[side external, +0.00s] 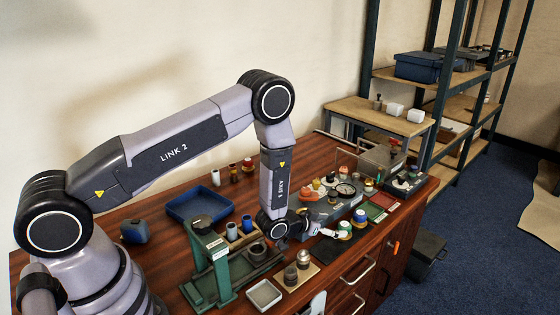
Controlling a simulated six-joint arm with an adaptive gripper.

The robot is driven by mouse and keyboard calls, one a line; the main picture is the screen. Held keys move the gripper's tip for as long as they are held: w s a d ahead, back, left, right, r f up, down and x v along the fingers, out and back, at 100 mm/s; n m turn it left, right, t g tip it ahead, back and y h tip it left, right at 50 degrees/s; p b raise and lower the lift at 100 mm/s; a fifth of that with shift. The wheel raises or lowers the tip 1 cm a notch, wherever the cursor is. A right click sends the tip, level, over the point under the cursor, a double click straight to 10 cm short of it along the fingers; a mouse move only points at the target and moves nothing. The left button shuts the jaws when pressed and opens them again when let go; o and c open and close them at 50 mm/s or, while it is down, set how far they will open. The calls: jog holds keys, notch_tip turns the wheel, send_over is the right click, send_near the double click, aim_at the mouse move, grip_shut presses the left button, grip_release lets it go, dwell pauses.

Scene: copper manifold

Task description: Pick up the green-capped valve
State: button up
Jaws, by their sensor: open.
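My gripper (328,231) reaches out to the right from my wrist, low over the right part of the workbench. Its fingers are open, though small in this view. A round green-capped piece (345,226), which looks like the green-capped valve, stands just right of the fingertips. I cannot tell whether the fingers touch it or are around it. The copper manifold is hard to make out; several orange-copper parts (316,184) stand on a grey block behind my gripper.
A blue-capped piece (360,216) stands close behind the green-capped one. A dark mat (333,251) lies in front. A green press (209,262), a blue tray (190,205) and a small pale tray (264,295) are on the left. A clear box (378,160) stands behind.

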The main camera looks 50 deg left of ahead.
aim_at(345, 224)
jog(key=x, duration=0.5)
jog(key=shift+w, duration=0.15)
grip_shut()
dwell(0.4)
